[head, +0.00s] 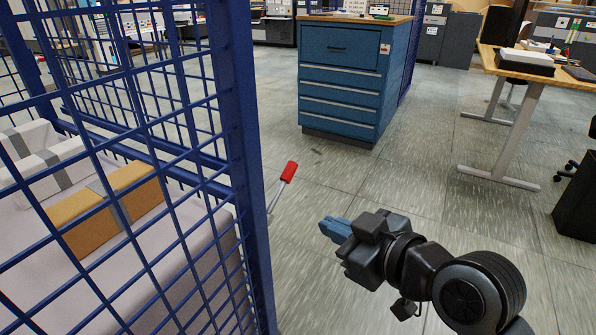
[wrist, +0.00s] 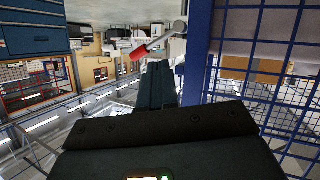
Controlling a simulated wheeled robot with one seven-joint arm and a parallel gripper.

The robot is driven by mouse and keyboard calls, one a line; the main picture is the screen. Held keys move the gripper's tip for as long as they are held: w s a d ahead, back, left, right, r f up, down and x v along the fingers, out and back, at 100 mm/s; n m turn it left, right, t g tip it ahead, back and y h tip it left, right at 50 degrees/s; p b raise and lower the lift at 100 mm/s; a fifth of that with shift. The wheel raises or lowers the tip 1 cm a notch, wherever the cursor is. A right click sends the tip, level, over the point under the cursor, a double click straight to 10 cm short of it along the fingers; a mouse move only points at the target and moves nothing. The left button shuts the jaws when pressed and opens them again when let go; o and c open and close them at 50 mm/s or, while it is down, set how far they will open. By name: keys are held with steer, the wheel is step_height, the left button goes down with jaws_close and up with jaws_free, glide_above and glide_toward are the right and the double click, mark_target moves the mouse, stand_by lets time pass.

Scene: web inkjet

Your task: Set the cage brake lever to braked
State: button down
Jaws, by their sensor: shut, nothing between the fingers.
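The brake lever shows in the head view as a thin metal rod with a red grip (head: 289,171). It sticks out to the right of the blue cage post, tilted up and to the right. The cage (head: 245,150) is blue wire mesh with a thick corner post. My gripper (head: 325,228) has blue fingers, shut and empty, to the right of and below the red grip, apart from it in the picture. In the wrist view the red grip (wrist: 138,52) lies just beyond the fingertips (wrist: 158,66). I cannot tell whether they touch. The lever's base is hidden behind the post.
Inside the cage are brown boxes (head: 137,190) and white-and-grey packages (head: 40,150). A blue drawer cabinet (head: 340,95) stands behind. A wooden-topped desk (head: 530,75) stands at the right. The grey floor (head: 400,180) between them is clear.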

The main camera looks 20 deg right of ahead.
steer(key=w+d+r+n+g+y, duration=0.1)
steer(key=w+d+r+n, duration=0.2)
steer(key=r, duration=0.6)
steer(key=w+n, duration=0.2)
steer(key=n, duration=0.1)
steer(key=shift+w+g+b, duration=0.15)
steer(key=shift+g+b, duration=0.15)
steer(key=shift+b, duration=0.05)
glide_above(279, 191)
steer(key=s+d, duration=0.3)
step_height(279, 191, down, 4)
steer(key=shift+w+d+f, duration=0.2)
steer(key=shift+w+f, duration=0.35)
steer(key=shift+f, duration=0.35)
steer(key=shift+w+d+f, duration=0.2)
steer(key=shift+w+f, duration=0.35)
steer(key=shift+f, duration=0.35)
steer(key=shift+y, duration=0.3)
